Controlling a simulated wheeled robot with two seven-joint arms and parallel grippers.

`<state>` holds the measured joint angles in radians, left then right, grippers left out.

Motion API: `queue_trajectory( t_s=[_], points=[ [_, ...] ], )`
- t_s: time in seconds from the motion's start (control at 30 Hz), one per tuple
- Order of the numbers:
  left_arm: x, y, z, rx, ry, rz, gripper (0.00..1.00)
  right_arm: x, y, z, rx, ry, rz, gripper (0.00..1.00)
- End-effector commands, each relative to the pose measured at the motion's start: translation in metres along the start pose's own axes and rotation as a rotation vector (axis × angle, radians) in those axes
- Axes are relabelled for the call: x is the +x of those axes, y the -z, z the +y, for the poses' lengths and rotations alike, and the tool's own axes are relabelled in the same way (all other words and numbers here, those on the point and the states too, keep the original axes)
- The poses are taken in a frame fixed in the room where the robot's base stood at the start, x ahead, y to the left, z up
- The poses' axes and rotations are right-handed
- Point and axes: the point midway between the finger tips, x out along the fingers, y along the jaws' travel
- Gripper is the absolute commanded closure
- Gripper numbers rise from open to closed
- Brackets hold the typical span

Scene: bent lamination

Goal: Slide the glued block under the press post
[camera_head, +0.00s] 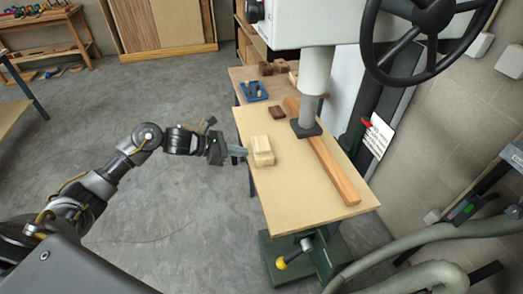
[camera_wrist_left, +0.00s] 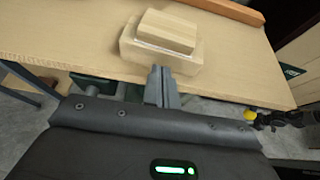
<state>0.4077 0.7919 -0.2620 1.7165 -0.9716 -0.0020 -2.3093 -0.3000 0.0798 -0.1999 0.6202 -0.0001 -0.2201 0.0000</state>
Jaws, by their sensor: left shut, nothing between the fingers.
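The glued block (camera_head: 264,158) is pale wood, a smaller piece stacked on a wider one. It sits near the left edge of the light wooden table (camera_head: 300,190). The grey press post (camera_head: 316,90) ends in a dark square foot (camera_head: 305,128), to the right of the block and behind it. My left gripper (camera_head: 240,151) is shut and empty at the block's left side. In the left wrist view its fingers (camera_wrist_left: 161,80) point at the near side of the block (camera_wrist_left: 158,52); I cannot tell whether they touch it. My right gripper is not in view.
A long reddish wooden strip (camera_head: 334,172) runs along the table's right part, beside the press foot. A small dark brown block (camera_head: 277,112) lies behind the glued block. A blue tray (camera_head: 254,91) is farther back. The table between glued block and foot looks clear.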

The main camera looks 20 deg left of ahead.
Motion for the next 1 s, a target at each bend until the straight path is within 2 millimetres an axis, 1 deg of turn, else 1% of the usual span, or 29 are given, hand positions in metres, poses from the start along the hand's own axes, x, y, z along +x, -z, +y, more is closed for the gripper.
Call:
queue_trajectory(
  t_s=[0.17, 1.0],
  points=[
    [0.003, -0.001, 0.000, 0.001, 0.000, -0.001, 1.00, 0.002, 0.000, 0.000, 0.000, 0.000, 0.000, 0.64],
    [0.029, -0.013, 0.000, 0.000, 0.001, -0.001, 1.00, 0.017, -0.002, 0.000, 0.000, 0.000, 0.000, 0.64]
  ],
)
